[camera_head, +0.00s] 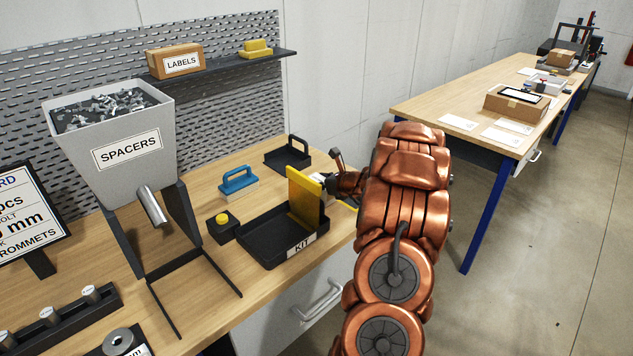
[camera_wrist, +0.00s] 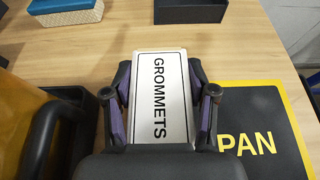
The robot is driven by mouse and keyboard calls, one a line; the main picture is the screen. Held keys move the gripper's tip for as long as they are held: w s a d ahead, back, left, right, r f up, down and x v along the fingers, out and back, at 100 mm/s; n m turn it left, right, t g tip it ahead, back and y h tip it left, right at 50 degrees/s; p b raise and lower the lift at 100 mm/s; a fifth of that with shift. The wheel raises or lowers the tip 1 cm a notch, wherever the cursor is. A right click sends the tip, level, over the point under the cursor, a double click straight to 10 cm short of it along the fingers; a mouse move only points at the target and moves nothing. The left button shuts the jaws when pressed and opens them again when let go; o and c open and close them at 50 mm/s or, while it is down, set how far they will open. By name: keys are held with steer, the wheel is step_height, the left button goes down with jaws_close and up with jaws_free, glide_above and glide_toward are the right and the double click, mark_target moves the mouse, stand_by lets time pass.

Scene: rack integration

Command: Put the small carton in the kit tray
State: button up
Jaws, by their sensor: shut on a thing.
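The small carton (camera_wrist: 161,85) has a white top face reading GROMMETS. In the wrist view it sits between the two fingers of my gripper (camera_wrist: 161,108), which is shut on it. In the head view my gripper (camera_head: 331,181) is just beyond and right of the kit tray (camera_head: 262,256), and only a pale bit of the carton shows beside the yellow panel. The black kit tray stands near the table's front edge with a KIT label. Whether the carton touches the table is hard to tell.
An upright yellow panel (camera_head: 305,198) stands at the kit tray's right end. A black-and-yellow PAN mat (camera_wrist: 255,128) lies right of the carton. A blue-handled item (camera_head: 237,181), a yellow-button box (camera_head: 222,226) and a black tray (camera_head: 288,158) stand nearby. The spacers hopper (camera_head: 112,130) is at left.

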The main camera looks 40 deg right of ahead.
steer(key=shift+f, duration=0.1)
steer(key=o, duration=1.3)
steer(key=shift+c, duration=0.2)
